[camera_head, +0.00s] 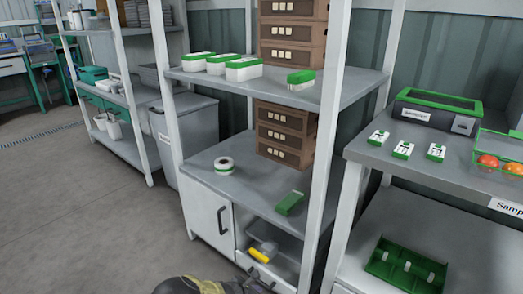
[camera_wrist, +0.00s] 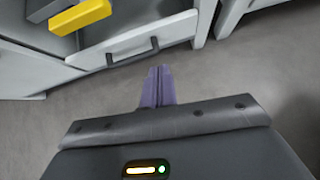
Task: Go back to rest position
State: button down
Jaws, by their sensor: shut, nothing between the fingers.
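My gripper (camera_wrist: 158,86) shows in the wrist view with its two purple fingers together, shut and empty. It is above the grey floor, in front of a light grey cabinet with a dark handle (camera_wrist: 132,52). In the head view only a dark part of my arm shows at the bottom edge; the fingers are not visible there.
An open drawer (camera_head: 276,279) juts from the shelf unit, holding a yellow-handled item (camera_head: 259,256); the yellow part (camera_wrist: 80,17) is near my gripper. A cabinet door (camera_head: 208,215) stands left of it. Right is a sample table (camera_head: 400,166). Open floor (camera_head: 60,215) lies left.

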jog(key=s+d+r+m+g+y+p, duration=0.1)
jog(key=s+d+r+m+g+p, duration=0.15)
jog(key=d+r+m, duration=0.6)
jog(key=s+d+r+m+g+y+p, duration=0.15)
jog(key=s+d+r+m, duration=0.35)
jog(key=r, duration=0.6)
jog(key=s+d+r+m+y+p, duration=0.2)
jog(key=s+r+m, duration=0.55)
jog(key=r, duration=0.25)
jog(key=s+d+r+m+y+p, duration=0.2)
jog(key=s+r+m, duration=0.5)
jog(key=r, duration=0.4)
jog(key=w+p+v, duration=0.2)
jog(key=p+v, duration=1)
jog(key=w+a+r+p+v, duration=0.1)
jog(key=w+p+v, duration=0.2)
jog(key=p+v, duration=0.9)
jog(key=w+r+p+v, duration=0.1)
jog(key=w+p+v, duration=0.2)
jog(key=p+v, duration=0.9)
jog(key=shift+w+n+p, duration=0.15)
jog(key=shift+n+p, duration=0.25)
jog(key=shift+p, duration=0.35)
jog(key=shift+a+r+h, duration=0.15)
jog(key=shift+h, duration=0.1)
